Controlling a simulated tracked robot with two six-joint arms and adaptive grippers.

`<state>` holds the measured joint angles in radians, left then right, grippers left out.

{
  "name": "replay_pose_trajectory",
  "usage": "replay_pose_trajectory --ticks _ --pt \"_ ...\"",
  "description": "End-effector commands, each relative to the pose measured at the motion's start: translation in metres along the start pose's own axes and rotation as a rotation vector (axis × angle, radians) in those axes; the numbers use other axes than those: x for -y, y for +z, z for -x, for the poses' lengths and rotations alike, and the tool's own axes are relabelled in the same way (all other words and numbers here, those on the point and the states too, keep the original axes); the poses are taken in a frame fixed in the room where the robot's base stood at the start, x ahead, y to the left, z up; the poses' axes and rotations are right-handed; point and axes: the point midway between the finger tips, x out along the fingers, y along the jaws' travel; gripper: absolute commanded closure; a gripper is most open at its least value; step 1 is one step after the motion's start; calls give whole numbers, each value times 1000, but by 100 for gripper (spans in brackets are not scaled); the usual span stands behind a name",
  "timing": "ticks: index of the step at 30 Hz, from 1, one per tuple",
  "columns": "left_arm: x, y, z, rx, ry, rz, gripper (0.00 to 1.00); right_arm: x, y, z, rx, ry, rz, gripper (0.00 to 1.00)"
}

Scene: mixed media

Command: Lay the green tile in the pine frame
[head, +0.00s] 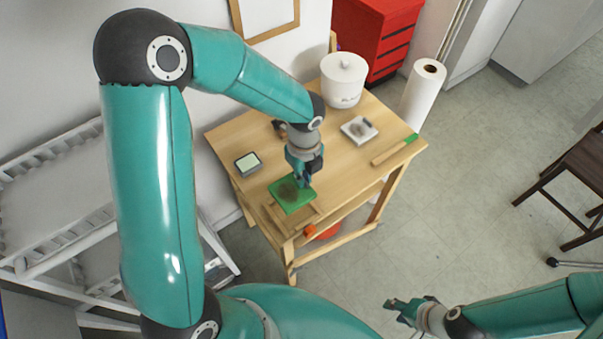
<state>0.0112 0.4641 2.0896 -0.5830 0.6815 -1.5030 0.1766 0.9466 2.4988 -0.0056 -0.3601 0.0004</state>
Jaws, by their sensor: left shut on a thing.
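The green tile (283,188) is near the front edge of the wooden table, with a dark round patch on its face. My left gripper (303,179) points down at the tile's far right side and is shut on it. The pine frame (305,220) shows as pale strips in front of and beside the tile; the tile hides the rest. I cannot tell whether the tile touches the frame or is held above it. My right gripper (392,309) is away from the table, over the floor at the lower right, and looks open and empty.
On the table (342,172) are a small dark-rimmed box (248,162), a white lidded pot (343,80), a white dish (359,130) and a green-ended wooden stick (395,150). A paper roll (423,95) stands at the right. The table's middle is clear.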

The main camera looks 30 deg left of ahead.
Motion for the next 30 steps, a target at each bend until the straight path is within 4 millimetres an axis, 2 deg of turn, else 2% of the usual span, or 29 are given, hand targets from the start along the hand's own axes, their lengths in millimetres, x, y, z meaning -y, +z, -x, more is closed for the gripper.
replay_pose_trajectory --ticks 7,13,30 --pt "0 1 1 0 0 2 100 1 0 2 0 0 0 60" --pt "0 1 -11 0 1 2 100 -3 0 -8 0 0 0 60" --pt "1 1 -75 0 1 3 100 -20 0 -57 0 0 0 60"
